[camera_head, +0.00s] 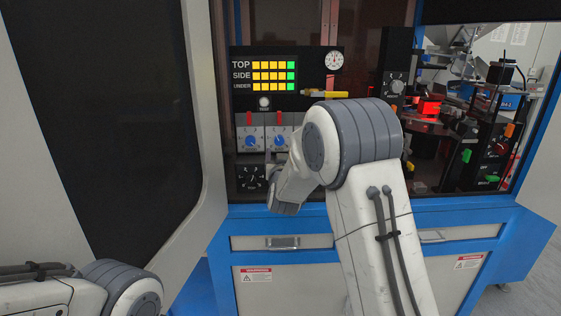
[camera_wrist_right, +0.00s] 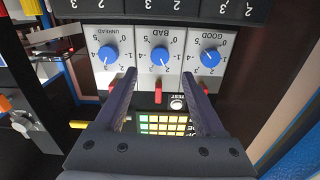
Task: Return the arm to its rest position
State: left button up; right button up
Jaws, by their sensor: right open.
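My right arm (camera_head: 375,215) rises from the bottom of the head view, bends at the grey joint and reaches toward the control panel. Its wrist (camera_head: 287,195) is in front of the panel's lower part; the fingers are not clear there. In the right wrist view my right gripper (camera_wrist_right: 160,75) is open, with nothing between its two dark fingers. Its fingertips are near three blue knobs marked UNREAD (camera_wrist_right: 107,54), BAD (camera_wrist_right: 161,56) and GOOD (camera_wrist_right: 210,55); I cannot tell the gap. My left arm (camera_head: 115,288) shows at the lower left, its gripper outside the view.
The lamp display (camera_head: 273,76) has yellow and green lamps lit. A round white gauge (camera_head: 334,61) is beside it. Sorting machinery (camera_head: 455,110) stands at the right, behind the blue frame (camera_head: 470,205). A big dark-windowed panel (camera_head: 110,110) bounds the left.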

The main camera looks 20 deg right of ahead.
jog(key=shift+v, duration=0.8)
jog(key=s+a+f+n+g+y, duration=0.2)
jog(key=s+a+f+g+y, duration=0.2)
jog(key=s+f+g, duration=0.5)
jog(key=s+a+f+n+g+y, duration=0.1)
jog(key=s+f+g, duration=0.25)
jog(key=s, duration=0.75)
jog(key=s+f+n+g, duration=0.15)
jog(key=s+f, duration=0.35)
jog(key=s, duration=0.7)
jog(key=s+a+r+n+g+p, duration=0.1)
jog(key=s+a+r+n, duration=0.2)
jog(key=s+a, duration=0.4)
jog(key=s+a+r+n+g+y+p, duration=0.1)
jog(key=s+a+r+n+g+p, duration=0.1)
jog(key=s+a+r, duration=0.4)
jog(key=shift+s+a+r+n, duration=0.15)
jog(key=shift+s+a+n, duration=0.4)
jog(key=shift+n, duration=0.3)
